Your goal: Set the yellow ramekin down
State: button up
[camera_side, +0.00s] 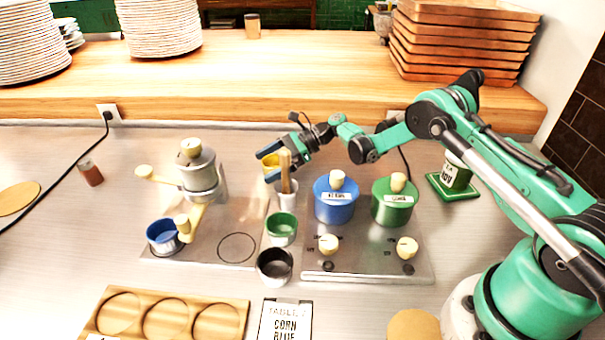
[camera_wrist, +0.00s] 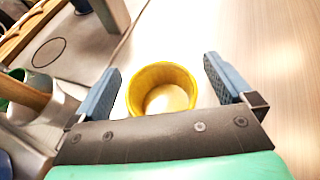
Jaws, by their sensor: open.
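The yellow ramekin (camera_wrist: 163,88) stands upright and looks empty in the wrist view, between the two spread fingers of my gripper (camera_wrist: 160,88). Bare surface shows between the ramekin and each finger. In the side view the yellow ramekin (camera_side: 269,161) is partly hidden behind a wooden-handled tool and my gripper (camera_side: 283,164). My gripper is open there, at the back of the steel counter. I cannot tell from the side view whether the ramekin's base touches the counter.
Blue (camera_side: 334,203) and green (camera_side: 395,207) lidded pots stand right. A grinder (camera_side: 198,172) stands left with a blue ramekin (camera_side: 163,238).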

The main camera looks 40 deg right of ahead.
jog(key=v, duration=1)
jog(key=shift+s+d+r, duration=0.15)
jog(key=shift+d+r, duration=0.05)
jog(key=shift+d, duration=0.1)
jog(key=shift+r, duration=0.25)
jog(key=s+a+r+n+h, duration=0.2)
jog(key=s+r+n+h, duration=0.1)
jog(key=s+n, duration=0.1)
jog(key=s+a+r+n+h, duration=0.3)
jog(key=s+n, duration=0.1)
jog(key=n, duration=0.2)
jog(key=s+a+r+n+h, duration=0.3)
jog(key=s+r+n, duration=0.1)
jog(key=n, duration=0.1)
jog(key=shift+s+h, duration=0.1)
jog(key=shift+h, duration=0.2)
jog(key=s+n+h, duration=0.1)
jog(key=s+n, duration=0.1)
jog(key=s+n+t+h, duration=0.1)
jog(key=n, duration=0.1)
jog(key=s+f+n, duration=0.1)
jog(key=s+n, duration=0.1)
jog(key=shift+s+d+n+t+h, duration=0.1)
jog(key=shift+s+n+t+h, duration=0.2)
jog(key=shift+s+t+h, duration=0.1)
jog(key=shift+s+f+n, duration=0.15)
jog(key=shift+f+n, duration=0.05)
jog(key=shift+n, duration=0.2)
